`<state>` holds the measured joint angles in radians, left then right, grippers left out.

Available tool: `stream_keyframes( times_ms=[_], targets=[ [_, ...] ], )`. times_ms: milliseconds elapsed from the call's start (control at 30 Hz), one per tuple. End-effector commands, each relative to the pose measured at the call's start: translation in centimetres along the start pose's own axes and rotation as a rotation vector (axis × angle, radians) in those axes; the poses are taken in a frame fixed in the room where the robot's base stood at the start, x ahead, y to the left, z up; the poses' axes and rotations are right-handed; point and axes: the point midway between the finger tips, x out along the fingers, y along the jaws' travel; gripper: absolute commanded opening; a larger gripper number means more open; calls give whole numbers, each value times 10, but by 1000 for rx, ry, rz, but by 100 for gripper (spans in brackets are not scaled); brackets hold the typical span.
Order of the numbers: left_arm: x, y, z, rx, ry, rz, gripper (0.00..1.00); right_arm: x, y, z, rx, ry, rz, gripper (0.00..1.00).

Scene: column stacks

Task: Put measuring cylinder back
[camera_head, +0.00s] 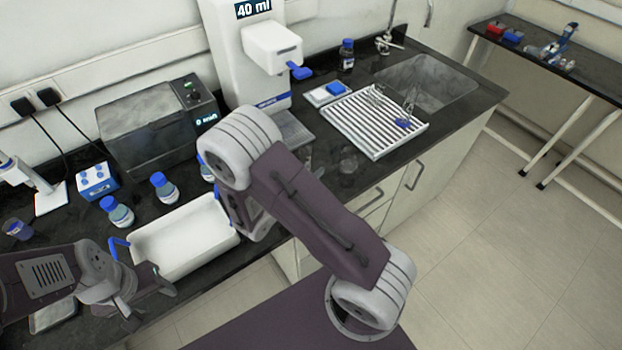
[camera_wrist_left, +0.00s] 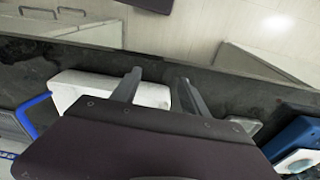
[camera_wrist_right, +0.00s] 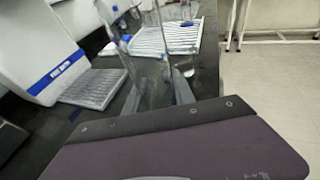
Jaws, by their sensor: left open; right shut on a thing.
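My right gripper (camera_wrist_right: 157,85) is shut on a clear glass vessel (camera_wrist_right: 156,65), which looks like the measuring cylinder. In the right wrist view it stands between the fingers, and its outline is faint. In the head view my right arm hides that gripper. Another tall clear glass piece with blue on it (camera_wrist_right: 121,45) shows just left of the fingers; I cannot tell whether it is part of the held piece. My left gripper (camera_head: 152,300) is open and empty beside the white tray (camera_head: 185,262). The left wrist view shows its spread fingers (camera_wrist_left: 159,80) over the tray's edge.
A white dispenser reading 40 ml (camera_head: 235,60) stands at the back. The ribbed drying rack (camera_head: 365,125) holds glassware beside the sink (camera_head: 430,80). A glass beaker (camera_head: 348,160) stands in front of the rack. Blue-capped bottles (camera_head: 165,188) stand behind the tray.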

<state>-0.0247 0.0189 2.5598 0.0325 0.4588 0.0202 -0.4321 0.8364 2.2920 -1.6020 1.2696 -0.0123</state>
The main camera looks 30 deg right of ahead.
Motion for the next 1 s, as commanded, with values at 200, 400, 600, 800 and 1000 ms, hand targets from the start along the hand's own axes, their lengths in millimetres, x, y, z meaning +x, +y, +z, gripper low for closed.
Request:
stream_keyframes(
  times_ms=[200, 400, 600, 800, 1000],
  targets=[
    [0, 0, 0, 0, 0, 0, 52, 11, -1, -34, -4, 0, -1, 0],
    [0, 0, 0, 0, 0, 0, 52, 11, -1, -36, -1, 0, 0, 0],
    [4, 0, 1, 0, 0, 0, 52, 13, -1, -40, -1, 0, 0, 34],
    [3, 0, 0, 0, 0, 0, 52, 12, -1, -39, -1, 0, 0, 52],
    [0, 0, 0, 0, 0, 0, 52, 11, -1, -36, -1, 0, 0, 52]
  ],
)
